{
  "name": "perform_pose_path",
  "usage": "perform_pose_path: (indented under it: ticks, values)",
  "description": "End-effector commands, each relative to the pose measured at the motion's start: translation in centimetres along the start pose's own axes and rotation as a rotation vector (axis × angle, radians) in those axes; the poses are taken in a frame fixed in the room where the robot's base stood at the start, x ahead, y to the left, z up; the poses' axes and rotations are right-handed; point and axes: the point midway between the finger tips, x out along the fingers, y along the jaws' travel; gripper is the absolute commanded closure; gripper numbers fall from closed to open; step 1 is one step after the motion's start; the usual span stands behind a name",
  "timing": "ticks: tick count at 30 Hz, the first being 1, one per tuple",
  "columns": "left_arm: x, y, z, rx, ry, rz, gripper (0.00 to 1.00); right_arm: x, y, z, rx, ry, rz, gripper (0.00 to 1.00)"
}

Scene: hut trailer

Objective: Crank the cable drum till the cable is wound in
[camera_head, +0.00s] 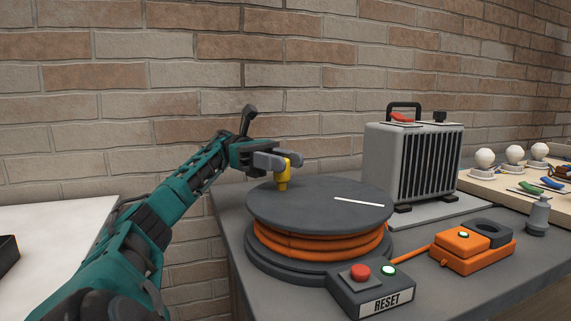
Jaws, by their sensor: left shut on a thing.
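The cable drum (319,208) lies flat on the grey bench, with a dark round top that bears a white line. Orange cable (318,246) is wound in several turns around its core. A stretch of cable runs from the drum to an orange box (470,252) at the right. A yellow crank handle (283,181) stands upright at the drum's back left edge. My left gripper (287,161) is shut on the crank handle, coming in from the left. My right gripper is not in view.
A control box (371,291) with a red button, a green lit button and a RESET label sits before the drum. A grey finned heater-like unit (411,165) stands behind right. A board (520,180) with bulbs is farther right. A brick wall closes the back.

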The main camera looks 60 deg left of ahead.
Motion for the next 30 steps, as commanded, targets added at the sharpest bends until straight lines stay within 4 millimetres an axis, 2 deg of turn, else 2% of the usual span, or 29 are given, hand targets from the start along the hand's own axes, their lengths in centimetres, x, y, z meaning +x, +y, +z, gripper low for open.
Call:
perform_pose_path:
  ticks: [7, 8, 14, 25, 30]
  values:
    - [0.0, 0.0, 0.1, 0.002, -0.002, 0.001, 1.0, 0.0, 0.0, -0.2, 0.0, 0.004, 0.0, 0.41]
    - [0.0, 0.0, 0.1, 0.002, -0.002, 0.001, 0.62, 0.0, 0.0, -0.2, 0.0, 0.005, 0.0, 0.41]
    - [0.0, 0.0, 0.1, 0.001, -0.001, 0.001, 0.43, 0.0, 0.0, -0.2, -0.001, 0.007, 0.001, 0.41]
    - [0.0, 0.0, 0.1, 0.0, 0.0, 0.0, 0.42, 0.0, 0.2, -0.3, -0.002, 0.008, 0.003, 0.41]
    - [0.0, 0.0, 1.5, 0.005, -0.001, 0.0, 0.42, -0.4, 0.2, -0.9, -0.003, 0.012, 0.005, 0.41]
